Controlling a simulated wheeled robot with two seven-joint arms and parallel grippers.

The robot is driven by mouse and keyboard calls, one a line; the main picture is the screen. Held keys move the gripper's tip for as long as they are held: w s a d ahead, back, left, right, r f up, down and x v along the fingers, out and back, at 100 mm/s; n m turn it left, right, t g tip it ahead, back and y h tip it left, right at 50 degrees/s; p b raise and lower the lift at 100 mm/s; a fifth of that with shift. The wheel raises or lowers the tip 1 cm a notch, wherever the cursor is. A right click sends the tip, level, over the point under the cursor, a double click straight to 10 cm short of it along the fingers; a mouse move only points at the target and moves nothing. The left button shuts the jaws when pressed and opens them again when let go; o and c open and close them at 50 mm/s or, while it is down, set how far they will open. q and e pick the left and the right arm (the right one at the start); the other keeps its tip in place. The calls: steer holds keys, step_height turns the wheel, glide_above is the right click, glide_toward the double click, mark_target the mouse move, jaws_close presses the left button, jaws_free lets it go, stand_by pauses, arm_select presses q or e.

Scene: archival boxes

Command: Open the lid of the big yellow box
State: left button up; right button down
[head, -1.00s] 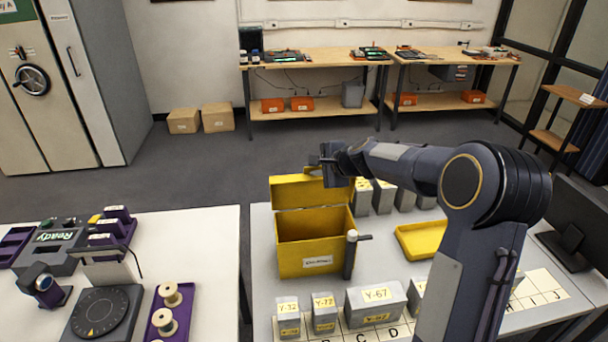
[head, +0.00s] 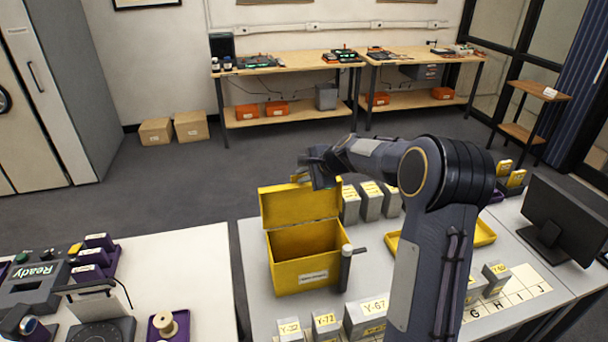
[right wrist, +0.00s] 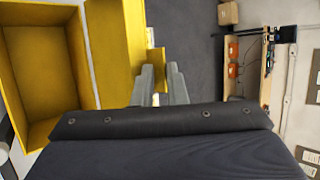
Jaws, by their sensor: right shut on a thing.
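The big yellow box (head: 308,274) stands on the grey table with a white label on its front. Its lid (head: 300,205) is raised at the back and stands roughly upright, so the empty-looking inside shows. My right gripper (head: 320,172) is at the lid's upper right edge. In the right wrist view the open box (right wrist: 45,75) is at the left and the lid (right wrist: 115,50) beside it. There my right gripper (right wrist: 160,72) has its fingers close around a small yellow tab (right wrist: 155,58) at the lid's edge. My left gripper is in no view.
A dark post with a handle (head: 346,268) stands at the box's right front corner. Labelled grey boxes (head: 365,315) stand in front, others (head: 371,200) behind. A yellow tray (head: 484,233) lies to the right, partly behind my arm. A monitor (head: 565,215) stands farther right.

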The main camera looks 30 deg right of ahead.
steer(key=c, duration=1.6)
jaws_free()
steer(key=shift+c, duration=0.2)
steer(key=shift+s+r, duration=0.1)
steer(key=b+v, duration=0.1)
steer(key=v, duration=0.6)
steer(key=shift+s+r, duration=0.15)
steer(key=shift+r, duration=0.2)
